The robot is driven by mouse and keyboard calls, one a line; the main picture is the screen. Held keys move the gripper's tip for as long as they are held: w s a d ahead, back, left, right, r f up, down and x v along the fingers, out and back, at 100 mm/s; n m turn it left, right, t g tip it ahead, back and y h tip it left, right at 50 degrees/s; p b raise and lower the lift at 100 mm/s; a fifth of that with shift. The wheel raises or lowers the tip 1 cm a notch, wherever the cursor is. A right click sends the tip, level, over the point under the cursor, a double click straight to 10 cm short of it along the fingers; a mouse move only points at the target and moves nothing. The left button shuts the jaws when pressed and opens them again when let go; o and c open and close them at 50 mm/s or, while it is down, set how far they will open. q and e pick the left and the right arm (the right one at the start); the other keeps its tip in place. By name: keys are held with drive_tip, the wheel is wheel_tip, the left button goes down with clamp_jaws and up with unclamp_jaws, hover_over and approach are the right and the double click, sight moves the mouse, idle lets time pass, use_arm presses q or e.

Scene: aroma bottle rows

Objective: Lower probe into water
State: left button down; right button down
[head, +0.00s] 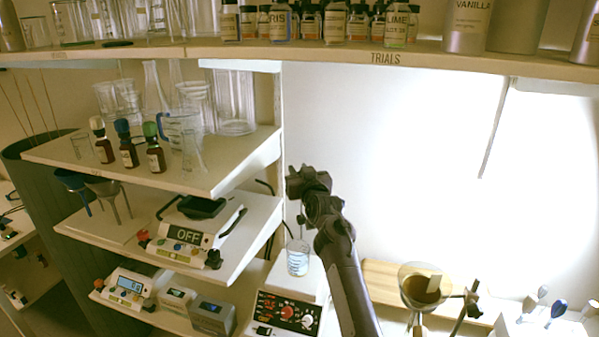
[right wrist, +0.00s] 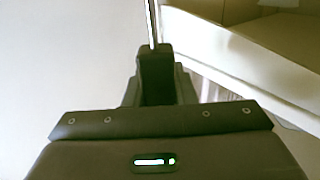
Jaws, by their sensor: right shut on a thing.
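My right gripper (head: 303,190) is at the centre of the head view, above and close to the beaker. In the right wrist view its jaws (right wrist: 155,75) are shut on a thin metal probe (right wrist: 152,24), whose shaft runs out past them. In the head view the probe is mostly hidden by the dark gripper and I cannot make out its tip. The glass beaker (head: 298,262) with pale blue water stands upright on the white plate of a stirrer (head: 287,313) with knobs and a red display. I cannot tell whether the probe touches the water. My left gripper is out of view.
Stepped shelves on the left hold glassware, dropper bottles (head: 129,152), a scale reading OFF (head: 187,236) and small meters (head: 213,315). A long bottle shelf (head: 350,56) crosses above. A glass funnel (head: 424,290) stands right of my forearm. The wall behind is clear.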

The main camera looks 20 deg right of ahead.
drive_tip(key=shift+f, duration=0.1)
wheel_tip(320, 180, down, 10)
drive_tip(key=b, duration=0.6)
drive_tip(key=shift+b, duration=0.3)
drive_tip(key=c, duration=1.2)
unclamp_jaws()
drive_tip(key=s+b, duration=0.2)
drive_tip(key=s, duration=0.5)
drive_tip(key=shift+s, duration=0.4)
